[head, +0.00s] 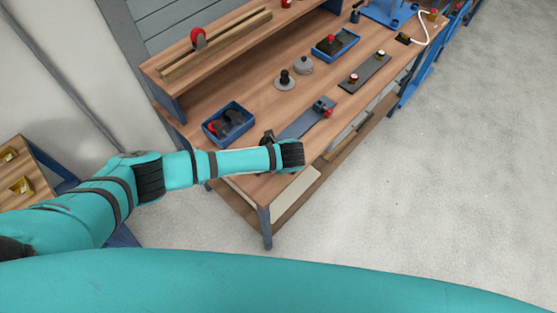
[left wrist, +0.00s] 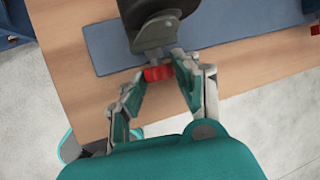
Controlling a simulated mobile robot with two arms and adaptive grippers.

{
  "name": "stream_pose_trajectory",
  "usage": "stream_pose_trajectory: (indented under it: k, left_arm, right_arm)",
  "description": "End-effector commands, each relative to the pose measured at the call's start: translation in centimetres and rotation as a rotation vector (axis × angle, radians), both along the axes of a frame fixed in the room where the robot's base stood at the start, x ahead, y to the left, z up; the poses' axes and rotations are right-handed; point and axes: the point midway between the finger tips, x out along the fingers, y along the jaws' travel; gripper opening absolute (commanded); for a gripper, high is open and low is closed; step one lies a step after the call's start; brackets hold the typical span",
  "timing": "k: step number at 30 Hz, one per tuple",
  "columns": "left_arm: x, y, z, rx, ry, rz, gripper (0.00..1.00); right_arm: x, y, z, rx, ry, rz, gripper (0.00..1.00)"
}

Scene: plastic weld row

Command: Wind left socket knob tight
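The left socket (left wrist: 150,22), a dark grey rounded body, stands at the end of a blue-grey plate (left wrist: 232,20) in the left wrist view. Its small red knob (left wrist: 156,74) faces my left gripper (left wrist: 160,72). The two fingertips sit on either side of the knob and appear to touch it, so the gripper looks shut on it. In the head view the plate (head: 306,122) lies near the bench front, and my left arm hides the knob and fingers. A second socket with a red knob (head: 328,112) is at the plate's far end. My right gripper is not in view.
The wooden bench (head: 262,98) also holds a blue tray with dark parts (head: 228,124), a grey disc with a black knob (head: 286,79), another blue tray (head: 335,44) and a dark plate with knobs (head: 368,72). A raised shelf runs behind. The floor at right is clear.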

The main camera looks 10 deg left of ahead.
Motion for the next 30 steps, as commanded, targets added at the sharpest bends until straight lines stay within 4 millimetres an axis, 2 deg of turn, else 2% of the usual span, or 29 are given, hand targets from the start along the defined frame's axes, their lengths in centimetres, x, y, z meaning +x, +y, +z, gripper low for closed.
stream_pose_trajectory:
  k: [1, 6, 17, 30]
  left_arm:
    - [0.0, 0.0, 0.0, 0.0, 0.0, 0.0, 0.23]
    - [0.0, 0.0, 0.0, 0.0, 0.0, 0.0, 0.01]
    - [0.2, -0.1, -0.1, 0.031, 0.043, 0.002, 0.0]
    - [0.6, -0.5, -0.5, 0.21, 0.288, 0.001, 0.0]
  right_arm:
    - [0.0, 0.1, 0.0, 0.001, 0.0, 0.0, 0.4]
    - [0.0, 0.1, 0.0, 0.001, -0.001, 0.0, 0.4]
    - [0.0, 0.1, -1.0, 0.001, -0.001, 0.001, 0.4]
    - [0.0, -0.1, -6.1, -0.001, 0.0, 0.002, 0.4]
